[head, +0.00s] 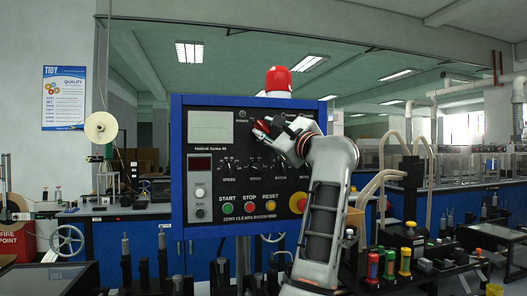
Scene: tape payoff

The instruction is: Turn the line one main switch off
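A blue-framed control panel (178,160) stands in the middle of the head view, with a dark face. A red switch knob (262,126) sits near the top of its face, right of a pale screen; I take it for the main switch, but its label is too small to read. The arm hides part of the panel's right side. Whether the fingers touch or grip the knob cannot be told.
A red button (298,202) sits beside my forearm. A red beacon (278,80) tops the panel. Benches with equipment stand behind and to the right.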

